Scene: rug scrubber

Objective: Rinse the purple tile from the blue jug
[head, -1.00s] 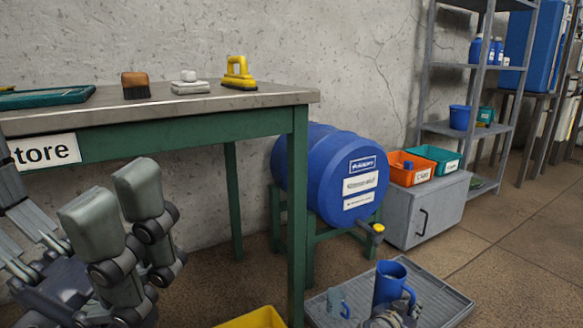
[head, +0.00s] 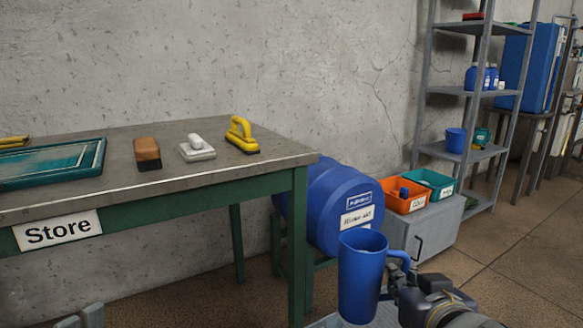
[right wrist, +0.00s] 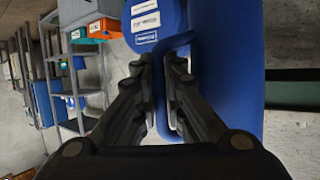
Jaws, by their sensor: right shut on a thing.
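The blue jug (head: 361,280) is upright in the lower middle of the head view, in front of the blue barrel. My right gripper (head: 402,277) is shut on its handle, on the jug's right side. In the right wrist view the gripper (right wrist: 163,70) closes around the handle, and the jug's blue wall (right wrist: 226,65) fills the right of the picture. The inside of the jug is mostly hidden. I see no purple tile in either view.
Behind the jug are the blue barrel (head: 325,205), a grey cabinet (head: 436,226) with bins, and shelving. Floor at right is clear.

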